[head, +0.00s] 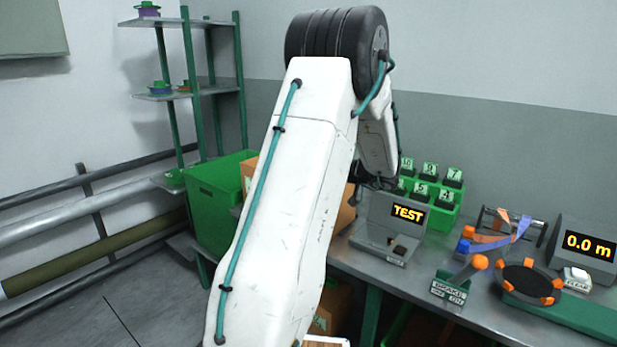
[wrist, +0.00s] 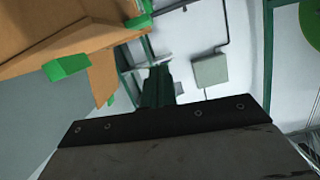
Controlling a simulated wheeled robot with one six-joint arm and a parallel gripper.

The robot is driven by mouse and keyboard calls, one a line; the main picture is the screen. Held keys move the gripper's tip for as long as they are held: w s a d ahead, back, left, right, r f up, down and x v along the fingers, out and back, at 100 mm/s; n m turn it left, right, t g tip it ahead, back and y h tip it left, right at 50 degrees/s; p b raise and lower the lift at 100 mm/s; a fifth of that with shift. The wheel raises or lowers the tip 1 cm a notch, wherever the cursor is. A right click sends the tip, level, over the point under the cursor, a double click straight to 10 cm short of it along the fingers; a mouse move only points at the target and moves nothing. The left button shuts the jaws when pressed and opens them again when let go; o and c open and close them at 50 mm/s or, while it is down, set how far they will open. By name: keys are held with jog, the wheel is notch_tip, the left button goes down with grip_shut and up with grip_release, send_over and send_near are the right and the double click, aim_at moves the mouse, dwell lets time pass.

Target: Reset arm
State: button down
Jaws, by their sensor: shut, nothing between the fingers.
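My white arm rises through the middle of the head view and folds over at a black joint near the top. My gripper is hidden behind the arm in that view. In the wrist view my gripper (wrist: 157,86) shows as dark green fingers beyond a dark plate. The fingers are shut together with nothing between them. A cardboard box (wrist: 70,28) with green corner pieces is at the upper left of the wrist view, apart from the fingers.
A green crate (head: 216,200) and shelves (head: 190,90) stand left.

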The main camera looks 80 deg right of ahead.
jog(key=shift+v, duration=2.2)
jog(key=w+a+f+m+g+y, duration=0.1)
jog(key=w+a+m+g+y, duration=0.4)
jog(key=w+a, duration=0.8)
jog(key=w+a+g+y, duration=0.3)
jog(key=w+a+y, duration=0.4)
jog(key=w+a, duration=0.65)
jog(key=a+r+n+g+h, duration=0.2)
jog(key=a+n, duration=0.4)
jog(key=a, duration=1)
jog(key=a+r+n+g+h, duration=0.1)
jog(key=a+n, duration=0.5)
jog(key=a, duration=1)
jog(key=shift+s+a+r+g+h, duration=0.2)
jog(key=shift+s+r+g+h, duration=0.2)
jog(key=shift+r+h, duration=0.4)
